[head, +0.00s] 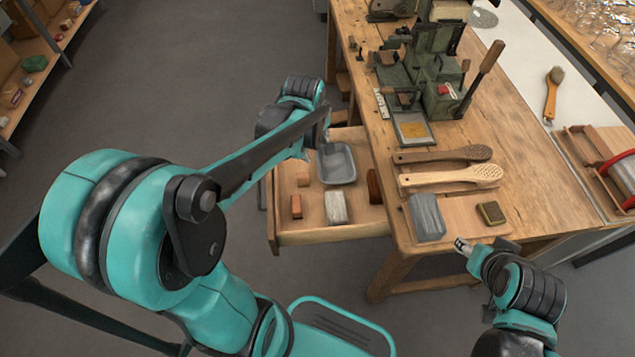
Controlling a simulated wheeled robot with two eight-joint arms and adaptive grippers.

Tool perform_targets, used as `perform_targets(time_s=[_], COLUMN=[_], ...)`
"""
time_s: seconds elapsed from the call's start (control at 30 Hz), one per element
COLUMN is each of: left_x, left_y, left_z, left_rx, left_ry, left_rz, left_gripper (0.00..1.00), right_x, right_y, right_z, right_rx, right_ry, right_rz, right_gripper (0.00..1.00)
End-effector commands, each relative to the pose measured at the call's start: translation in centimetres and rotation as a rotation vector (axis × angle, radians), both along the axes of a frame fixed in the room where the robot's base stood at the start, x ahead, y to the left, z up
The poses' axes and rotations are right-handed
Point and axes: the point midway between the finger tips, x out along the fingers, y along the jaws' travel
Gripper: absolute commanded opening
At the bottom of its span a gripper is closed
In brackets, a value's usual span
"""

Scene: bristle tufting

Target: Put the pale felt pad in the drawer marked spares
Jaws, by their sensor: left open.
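An open drawer (335,238) sticks out from the left side of the wooden bench. No label shows on it from here. A pale, greyish-white block (336,208), which looks like the felt pad, lies in the drawer near its front wall. My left gripper (309,150) is over the back left part of the drawer, open and apparently empty, partly hidden by its own arm. My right gripper (461,245) is at the bench's front edge, right of a larger grey block (427,217); its finger opening is too small to tell.
The drawer also holds a grey tray (337,163) and small brown blocks (296,206). On the bench lie a dark brush back (443,155), a pale drilled brush back (450,177) and a small olive block (491,213). A green machine (430,60) stands behind.

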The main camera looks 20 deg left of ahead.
Motion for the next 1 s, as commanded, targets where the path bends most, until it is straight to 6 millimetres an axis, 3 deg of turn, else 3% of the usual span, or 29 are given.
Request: perform_targets(time_s=[0.1, 0.2, 0.43, 0.63, 1.0], left_x=[-3.6, -6.4, -11.5, -13.1, -13.2], left_y=[-2.4, -4.0, -6.5, -7.2, -7.3], left_z=[2.8, 4.2, 4.9, 4.7, 4.7], left_rx=[0.088, 0.178, 0.384, 0.477, 0.486], left_ry=[-0.074, -0.136, -0.246, -0.283, -0.286], left_rz=[-0.280, -0.514, -0.938, -1.096, -1.110], left_gripper=[0.47, 0.47, 0.47, 0.47, 0.47], right_x=[0.0, 0.0, 0.0, 0.0, 0.0], right_y=[0.0, 0.0, 0.0, 0.0, 0.0], right_z=[0.0, 0.0, 0.0, 0.0, 0.0], right_rx=[0.000, 0.000, 0.000, 0.000, 0.000], right_ry=[0.000, 0.000, 0.000, 0.000, 0.000], right_rz=[0.000, 0.000, 0.000, 0.000, 0.000], right_gripper=[0.47, 0.47, 0.47, 0.47, 0.47])
